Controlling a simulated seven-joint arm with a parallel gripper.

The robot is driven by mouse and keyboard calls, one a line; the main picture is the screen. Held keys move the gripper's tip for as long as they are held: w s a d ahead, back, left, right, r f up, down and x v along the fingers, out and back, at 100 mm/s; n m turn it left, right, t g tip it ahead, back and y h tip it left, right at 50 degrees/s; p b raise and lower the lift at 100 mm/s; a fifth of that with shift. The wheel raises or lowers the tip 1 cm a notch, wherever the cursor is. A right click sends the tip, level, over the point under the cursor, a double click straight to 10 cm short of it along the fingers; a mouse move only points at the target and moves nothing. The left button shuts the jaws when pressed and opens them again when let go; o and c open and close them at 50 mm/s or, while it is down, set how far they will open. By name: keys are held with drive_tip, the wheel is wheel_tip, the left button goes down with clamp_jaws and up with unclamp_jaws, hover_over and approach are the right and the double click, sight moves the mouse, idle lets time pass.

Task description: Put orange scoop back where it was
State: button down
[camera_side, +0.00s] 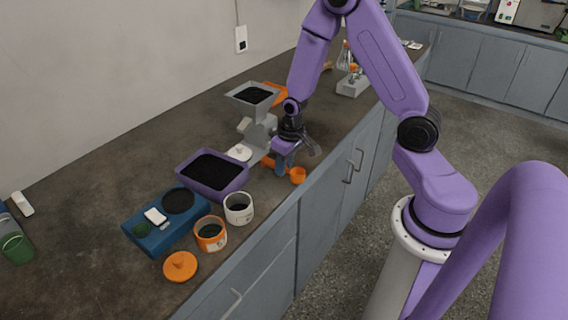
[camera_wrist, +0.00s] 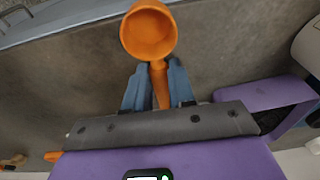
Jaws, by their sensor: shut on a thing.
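The orange scoop (camera_side: 297,175) is low over the counter near its front edge, to the right of the purple tray. In the wrist view its round cup (camera_wrist: 149,32) faces the camera and its handle (camera_wrist: 160,84) runs between my fingers. My gripper (camera_side: 283,168) is shut on the handle; its blue fingers (camera_wrist: 159,88) show on both sides of it. I cannot tell whether the scoop touches the counter.
A purple tray of dark grains (camera_side: 236,187), a white jar (camera_side: 239,208), an orange jar (camera_side: 210,233), an orange lid (camera_side: 180,266) and a blue scale (camera_side: 146,236) stand to the left. A grey hopper device (camera_side: 262,130) stands behind. Bare counter (camera_side: 340,118) lies to the right.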

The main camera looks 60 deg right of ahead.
drive_tip(key=c, duration=0.9)
unclamp_jaws()
drive_tip(key=shift+c, duration=0.2)
wheel_tip(320, 180, up, 11)
drive_tip(key=s, duration=0.2)
drive_tip(key=s+a+r+n+g, duration=0.1)
drive_tip(key=s+a+r+n, duration=0.45)
drive_tip(key=s+a, duration=0.45)
drive_tip(key=s+a+r+n, duration=0.1)
drive_tip(key=s+n, duration=0.6)
drive_tip(key=s, duration=0.5)
drive_tip(key=shift+s+a+g, duration=0.15)
drive_tip(key=shift+a+g, duration=0.1)
drive_tip(key=shift+g, duration=0.05)
drive_tip(key=shift+r, duration=0.1)
